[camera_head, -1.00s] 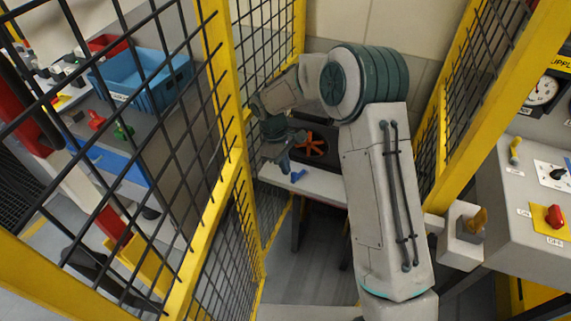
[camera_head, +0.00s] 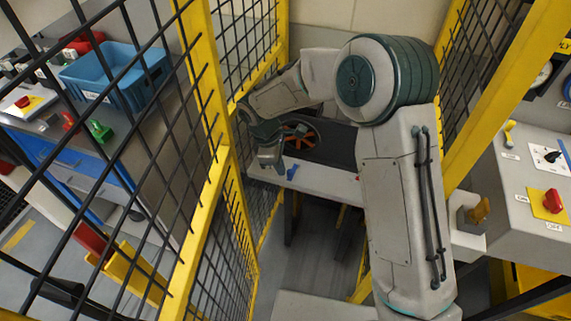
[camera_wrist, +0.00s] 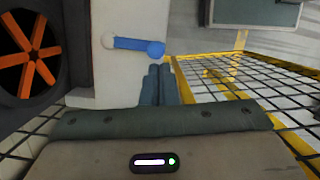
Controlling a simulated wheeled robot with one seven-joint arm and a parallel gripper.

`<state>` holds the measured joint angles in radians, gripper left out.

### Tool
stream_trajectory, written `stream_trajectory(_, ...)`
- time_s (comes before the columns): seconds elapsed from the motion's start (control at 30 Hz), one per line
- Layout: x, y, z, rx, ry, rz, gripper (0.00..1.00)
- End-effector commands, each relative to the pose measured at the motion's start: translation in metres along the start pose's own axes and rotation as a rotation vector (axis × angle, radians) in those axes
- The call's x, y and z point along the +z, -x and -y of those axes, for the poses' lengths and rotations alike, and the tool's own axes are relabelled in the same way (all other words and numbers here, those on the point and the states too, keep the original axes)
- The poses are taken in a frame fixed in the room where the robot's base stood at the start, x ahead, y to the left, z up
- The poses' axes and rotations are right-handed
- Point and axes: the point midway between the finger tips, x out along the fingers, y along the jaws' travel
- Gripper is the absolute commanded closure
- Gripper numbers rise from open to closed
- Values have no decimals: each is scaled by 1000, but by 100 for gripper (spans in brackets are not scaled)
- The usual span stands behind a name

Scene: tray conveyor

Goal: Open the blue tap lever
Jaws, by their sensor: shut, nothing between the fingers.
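The blue tap lever (camera_wrist: 130,43) sticks out from a pale panel in the wrist view, with a round knob at its right end. In the head view the lever (camera_head: 292,171) is small, at the front edge of the bench. My gripper (camera_wrist: 160,68) is shut and empty, its two fingers together just below the knob in the wrist view. I cannot tell whether the fingertips touch the knob. In the head view my gripper (camera_head: 274,168) is just left of the lever.
An orange fan wheel (camera_wrist: 30,58) in a dark housing sits beside the lever. A yellow-framed mesh fence (camera_head: 222,150) stands close on the left of my arm. A blue bin (camera_head: 112,80) lies beyond it. A control panel (camera_head: 535,190) with a red knob is at the right.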

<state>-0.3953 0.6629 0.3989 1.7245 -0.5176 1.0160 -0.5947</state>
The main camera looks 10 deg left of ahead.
Motion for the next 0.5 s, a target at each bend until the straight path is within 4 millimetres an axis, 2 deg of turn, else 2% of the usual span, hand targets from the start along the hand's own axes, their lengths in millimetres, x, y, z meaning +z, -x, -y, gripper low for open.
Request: stream_trajectory(0.5,-4,1,-11,-1,-6,0,100)
